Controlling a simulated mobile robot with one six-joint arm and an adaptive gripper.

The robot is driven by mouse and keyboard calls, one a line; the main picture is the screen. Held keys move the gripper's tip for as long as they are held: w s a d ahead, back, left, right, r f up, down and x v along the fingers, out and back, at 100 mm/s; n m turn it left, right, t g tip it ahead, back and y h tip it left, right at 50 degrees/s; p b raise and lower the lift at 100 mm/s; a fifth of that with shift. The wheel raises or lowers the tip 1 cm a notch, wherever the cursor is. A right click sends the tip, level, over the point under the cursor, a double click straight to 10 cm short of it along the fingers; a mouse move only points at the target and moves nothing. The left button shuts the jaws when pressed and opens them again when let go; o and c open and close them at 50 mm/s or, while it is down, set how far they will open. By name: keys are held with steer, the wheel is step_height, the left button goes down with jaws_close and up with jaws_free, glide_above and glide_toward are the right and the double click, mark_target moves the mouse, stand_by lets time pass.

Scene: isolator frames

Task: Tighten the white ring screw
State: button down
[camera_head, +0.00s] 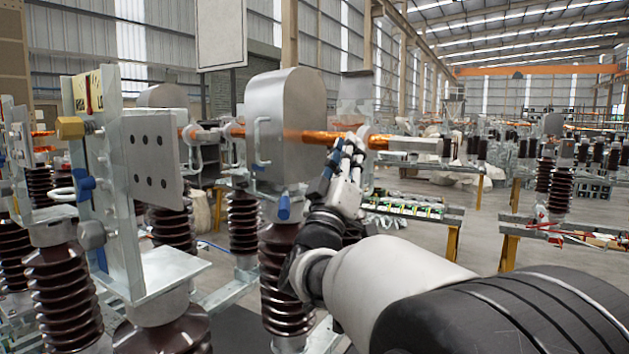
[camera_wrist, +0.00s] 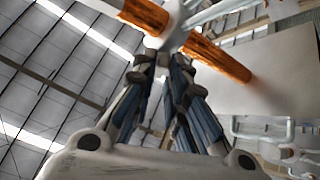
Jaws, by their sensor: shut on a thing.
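My gripper (camera_head: 350,143) is raised in the middle of the head view, its fingertips at the underside of a copper bar (camera_head: 308,136). In the wrist view the gripper (camera_wrist: 163,58) points up with its fingers close together. They are shut on the lower end of a pale fitting, which I take to be the white ring screw (camera_wrist: 174,28). The copper bar (camera_wrist: 218,54) shows on both sides of this fitting. The fingertips hide the gripped part, so its ring shape and how far it is turned in cannot be made out.
A grey metal housing (camera_head: 290,118) stands left of the gripper, around the bar. Brown ribbed insulators (camera_head: 65,295) and an upright metal plate (camera_head: 153,170) stand at the left. Low benches (camera_head: 448,213) stand behind on the right, with open floor between.

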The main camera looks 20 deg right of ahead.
steer(key=shift+w+a+m+g+h+b, duration=0.1)
steer(key=shift+m+g+h+b, duration=0.8)
steer(key=shift+m, duration=0.75)
steer(key=shift+w+m+g+h+b, duration=0.1)
steer(key=shift+m+g+h+b, duration=0.45)
steer(key=shift+m+g+h, duration=0.85)
steer(key=shift+w+a+m+g+h+b, duration=0.1)
steer(key=shift+m+g+h+b, duration=0.75)
steer(key=shift+m, duration=1)
steer(key=shift+g, duration=0.35)
steer(key=c, duration=1.7)
jaws_free()
steer(key=shift+d, duration=0.1)
steer(key=shift+f, duration=0.1)
steer(key=v, duration=1.2)
